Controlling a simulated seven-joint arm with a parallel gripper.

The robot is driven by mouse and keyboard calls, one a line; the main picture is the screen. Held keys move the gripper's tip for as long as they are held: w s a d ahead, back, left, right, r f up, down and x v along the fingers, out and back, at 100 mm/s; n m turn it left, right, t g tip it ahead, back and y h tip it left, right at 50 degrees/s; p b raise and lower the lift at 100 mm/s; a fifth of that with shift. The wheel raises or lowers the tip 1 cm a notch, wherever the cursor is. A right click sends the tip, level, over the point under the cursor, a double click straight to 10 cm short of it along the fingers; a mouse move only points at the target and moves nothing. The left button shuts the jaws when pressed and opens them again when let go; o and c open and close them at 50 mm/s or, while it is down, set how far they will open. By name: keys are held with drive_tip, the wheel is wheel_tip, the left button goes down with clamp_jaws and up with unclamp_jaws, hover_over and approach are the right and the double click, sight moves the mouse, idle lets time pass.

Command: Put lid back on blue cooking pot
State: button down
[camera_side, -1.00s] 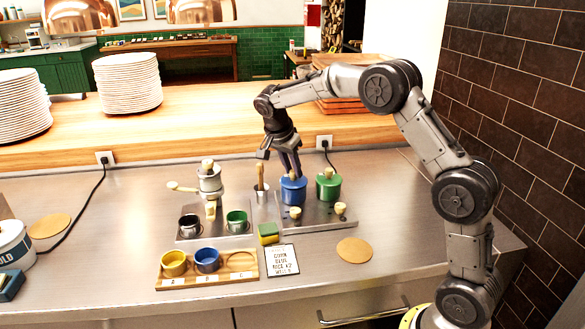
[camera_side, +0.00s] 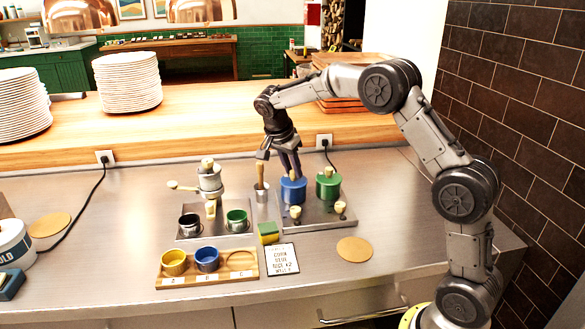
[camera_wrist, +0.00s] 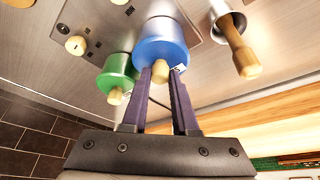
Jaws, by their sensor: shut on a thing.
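The blue cooking pot (camera_side: 293,191) stands on the back left of the small metal stove plate. Its blue lid, with a pale wooden knob (camera_wrist: 161,70), is on top of the pot; I see no clear gap between them. My gripper (camera_side: 292,172) reaches down from above to the lid. In the wrist view my gripper (camera_wrist: 162,73) has its two purple fingers on either side of the knob, shut on it. The fingers partly hide the lid and its rim in the side view.
A lidded green pot (camera_side: 328,187) stands close on the right. A metal cup with a wooden pestle (camera_side: 261,188) is close on the left. Pale stove knobs (camera_side: 296,212) are in front. A grinder (camera_side: 209,181), yellow-green sponge (camera_side: 268,232) and cup rack (camera_side: 240,261) stand further left and forward.

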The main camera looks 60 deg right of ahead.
drive_tip(key=c, duration=0.6)
unclamp_jaws()
drive_tip(key=shift+o, duration=0.3)
drive_tip(key=o, duration=0.4)
drive_tip(key=shift+r, duration=0.1)
drive_tip(key=shift+r, duration=3.4)
